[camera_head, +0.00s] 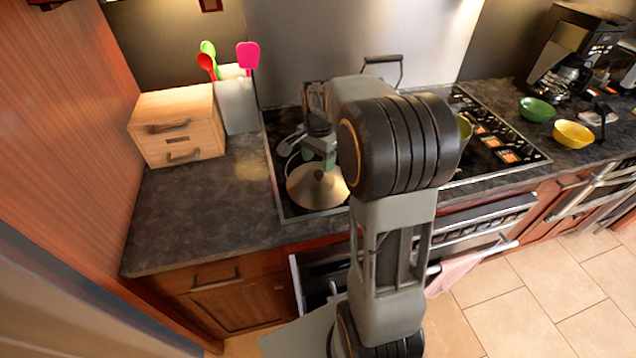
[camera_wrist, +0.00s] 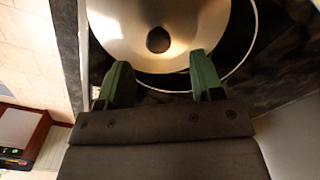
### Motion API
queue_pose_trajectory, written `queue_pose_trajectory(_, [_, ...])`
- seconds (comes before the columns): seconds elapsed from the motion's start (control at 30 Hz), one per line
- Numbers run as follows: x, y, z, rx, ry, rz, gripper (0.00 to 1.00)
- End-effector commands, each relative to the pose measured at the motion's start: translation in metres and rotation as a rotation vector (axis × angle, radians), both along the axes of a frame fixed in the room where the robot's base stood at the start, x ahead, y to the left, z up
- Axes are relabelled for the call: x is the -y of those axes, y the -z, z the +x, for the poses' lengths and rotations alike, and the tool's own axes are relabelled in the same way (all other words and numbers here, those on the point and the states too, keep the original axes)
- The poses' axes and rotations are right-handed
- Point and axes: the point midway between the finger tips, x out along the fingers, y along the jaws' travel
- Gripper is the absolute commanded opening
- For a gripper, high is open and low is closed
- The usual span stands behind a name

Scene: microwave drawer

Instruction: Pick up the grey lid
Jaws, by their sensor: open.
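The grey lid (camera_head: 316,186) sits on the left part of the stovetop, with a dark knob at its centre. In the wrist view the lid (camera_wrist: 125,32) fills the top middle, and its dark knob (camera_wrist: 158,40) stands just beyond the fingertips. My gripper (camera_wrist: 160,75) is open, with its two green fingers apart and nothing between them. In the head view my gripper (camera_head: 322,150) is above the far side of the lid and partly hidden by my own arm. I cannot tell exactly how high the fingers are above the lid.
A wooden drawer box (camera_head: 178,122) and a utensil holder (camera_head: 237,104) stand on the counter at the left. A green bowl (camera_head: 536,109) and a yellow bowl (camera_head: 573,134) are at the right, near a coffee machine (camera_head: 567,55). The front left counter (camera_head: 200,222) is clear.

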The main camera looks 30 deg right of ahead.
Motion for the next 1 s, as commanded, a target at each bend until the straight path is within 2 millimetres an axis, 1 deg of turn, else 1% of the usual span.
queue_pose_trajectory(0.17, [-0.001,0.009,-0.001,-0.003,-0.001,0.001,0.6])
queue_pose_trajectory(0.4, [-0.005,0.041,-0.004,-0.004,-0.001,0.001,0.6])
queue_pose_trajectory(0.5, [-0.004,0.05,-0.004,-0.001,-0.001,0.001,0.6])
queue_pose_trajectory(0.63, [-0.004,0.056,-0.004,-0.001,-0.001,0.0,0.6])
queue_pose_trajectory(0.83, [-0.004,0.056,-0.003,0.0,-0.001,0.0,0.6])
queue_pose_trajectory(0.87, [-0.004,0.056,-0.003,0.0,-0.001,0.0,0.59])
queue_pose_trajectory(1.0, [-0.004,0.056,-0.003,0.0,-0.001,0.0,0.46])
